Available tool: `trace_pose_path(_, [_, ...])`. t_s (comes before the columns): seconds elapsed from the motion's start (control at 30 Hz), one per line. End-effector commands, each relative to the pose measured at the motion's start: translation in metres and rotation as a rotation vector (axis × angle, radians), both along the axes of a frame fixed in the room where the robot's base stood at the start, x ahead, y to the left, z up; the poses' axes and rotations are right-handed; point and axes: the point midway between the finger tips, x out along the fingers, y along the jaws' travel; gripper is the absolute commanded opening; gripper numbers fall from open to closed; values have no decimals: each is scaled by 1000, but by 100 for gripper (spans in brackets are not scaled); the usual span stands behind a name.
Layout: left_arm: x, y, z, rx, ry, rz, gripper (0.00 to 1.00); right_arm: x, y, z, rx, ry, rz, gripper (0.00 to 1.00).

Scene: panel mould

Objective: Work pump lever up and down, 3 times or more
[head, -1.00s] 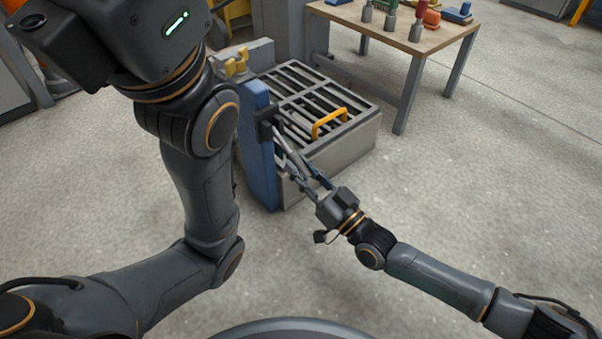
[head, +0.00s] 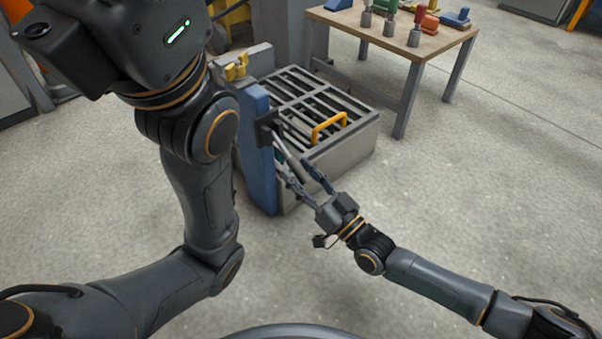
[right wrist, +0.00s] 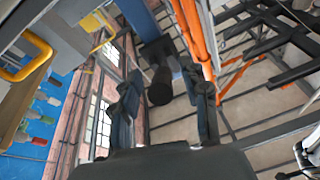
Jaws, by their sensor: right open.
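The pump lever (head: 284,148) is a pale rod with a dark grip. It sticks out from a black bracket (head: 267,128) on a blue upright post (head: 259,165) and slopes down towards my right gripper (head: 304,172). That gripper is open, with its fingers spread on either side of the lever's end. In the right wrist view the dark grip end (right wrist: 160,88) shows between the two separated fingers (right wrist: 166,100), with gaps on both sides. My left arm crosses the left of the head view, but its gripper is not seen.
Right behind the post is a grey slatted box (head: 345,145) with a yellow handle (head: 330,125). A yellow valve knob (head: 236,68) sits by the post's top. A wooden table (head: 400,32) with coloured items stands behind. The floor (head: 480,180) to the right is clear.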

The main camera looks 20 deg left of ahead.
Motion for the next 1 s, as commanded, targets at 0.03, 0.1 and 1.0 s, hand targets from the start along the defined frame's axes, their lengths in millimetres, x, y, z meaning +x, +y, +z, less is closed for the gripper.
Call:
trace_pose_path(0.03, [0,0,0,0,0,0,100,-1,-3,-1,-1,1,-1,45])
trace_pose_path(0.1, [0,0,0,0,-1,-1,100,-4,-9,-4,0,2,-1,45])
trace_pose_path(1.0, [-2,0,0,2,-6,-1,100,-59,-99,-35,-1,1,-1,45])
